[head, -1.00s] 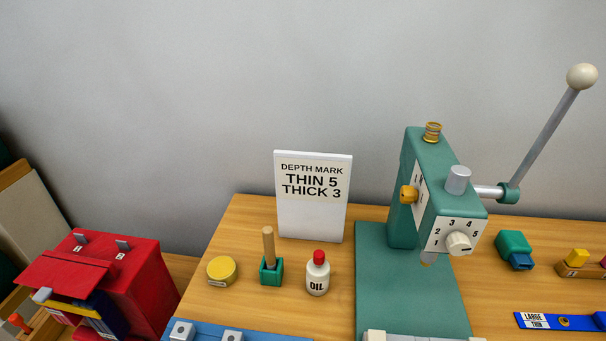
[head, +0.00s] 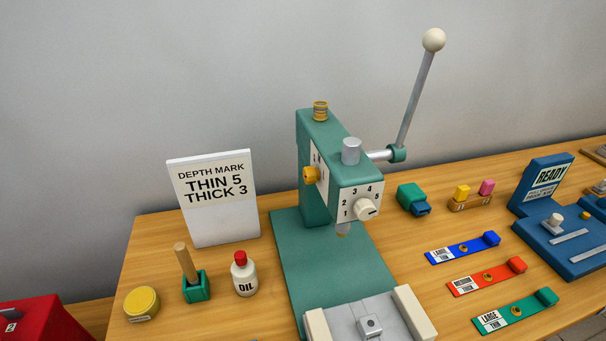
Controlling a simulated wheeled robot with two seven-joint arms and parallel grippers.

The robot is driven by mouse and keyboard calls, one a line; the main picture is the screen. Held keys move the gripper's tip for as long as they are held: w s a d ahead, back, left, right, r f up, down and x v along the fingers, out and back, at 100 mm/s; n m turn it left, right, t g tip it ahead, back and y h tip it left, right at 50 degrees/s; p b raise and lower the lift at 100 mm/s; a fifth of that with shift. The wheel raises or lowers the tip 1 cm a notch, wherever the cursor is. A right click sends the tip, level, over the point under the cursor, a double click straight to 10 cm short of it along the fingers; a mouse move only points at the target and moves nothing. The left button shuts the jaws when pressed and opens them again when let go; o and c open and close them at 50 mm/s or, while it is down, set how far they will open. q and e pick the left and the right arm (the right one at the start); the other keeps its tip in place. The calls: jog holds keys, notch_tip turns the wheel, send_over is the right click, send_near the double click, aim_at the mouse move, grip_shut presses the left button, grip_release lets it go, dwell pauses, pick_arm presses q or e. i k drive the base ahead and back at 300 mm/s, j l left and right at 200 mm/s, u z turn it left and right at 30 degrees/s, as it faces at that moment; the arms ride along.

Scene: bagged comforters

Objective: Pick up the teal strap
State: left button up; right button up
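The teal strap (head: 516,312) lies flat on the table at the lower right of the head view. It has a white label at its left end that reads LARGE and a second, smaller word that I read as THIN or THICK but cannot tell. A brass ring sits in its middle and a teal block at its right end. It is the nearest of three straps, below the red strap (head: 487,276) and the blue strap (head: 463,247). Neither of my grippers is in view.
A green press (head: 324,170) with a raised lever stands mid-table. A sign (head: 213,198), oil bottle (head: 244,275), brush holder (head: 196,287) and yellow tin (head: 142,302) are to its left. A blue READY stand (head: 545,184) is at the right. Bare wood lies around the straps.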

aim_at(544, 298)
jog(key=k+z, duration=0.2)
jog(key=z, duration=1.3)
